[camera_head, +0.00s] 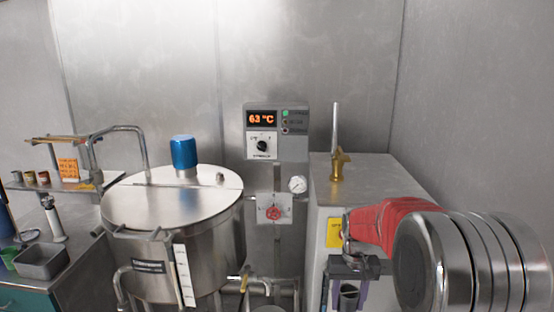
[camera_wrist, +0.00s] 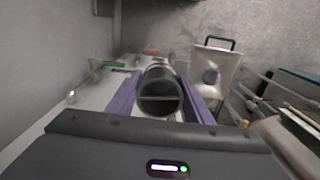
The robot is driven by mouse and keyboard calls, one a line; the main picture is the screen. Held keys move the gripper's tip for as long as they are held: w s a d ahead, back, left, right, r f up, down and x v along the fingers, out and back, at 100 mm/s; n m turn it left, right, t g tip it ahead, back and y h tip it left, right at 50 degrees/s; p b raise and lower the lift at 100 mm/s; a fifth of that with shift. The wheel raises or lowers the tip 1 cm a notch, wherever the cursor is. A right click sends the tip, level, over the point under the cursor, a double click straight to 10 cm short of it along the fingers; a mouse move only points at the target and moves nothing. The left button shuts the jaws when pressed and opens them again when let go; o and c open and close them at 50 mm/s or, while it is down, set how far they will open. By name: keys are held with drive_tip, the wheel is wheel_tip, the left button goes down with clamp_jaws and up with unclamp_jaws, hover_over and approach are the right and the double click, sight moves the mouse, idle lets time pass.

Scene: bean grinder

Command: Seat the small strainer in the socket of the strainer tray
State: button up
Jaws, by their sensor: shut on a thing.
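My gripper (camera_head: 350,288) is at the lower right of the head view, beside the grey cabinet, with its purple fingers pointing down. It is shut on a small metal cylinder, which I take to be the small strainer (camera_head: 348,298). In the wrist view the strainer (camera_wrist: 160,92) sits between the two purple fingers (camera_wrist: 160,104), its round open end towards the camera with a bar across it. I cannot pick out the strainer tray or its socket for certain in either view.
A steel kettle (camera_head: 168,228) with a blue cap stands centre left. A control box (camera_head: 276,132) and a grey cabinet (camera_head: 375,168) with a brass valve (camera_head: 339,166) are behind. A counter at left holds a grey metal tray (camera_head: 42,261). The wrist view shows a pale surface (camera_wrist: 92,98).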

drive_tip(key=shift+n, duration=0.4)
drive_tip(key=a, duration=0.2)
drive_tip(key=a+f, duration=0.1)
drive_tip(key=a, duration=0.1)
drive_tip(key=shift+s, duration=0.25)
drive_tip(key=shift+s, duration=0.15)
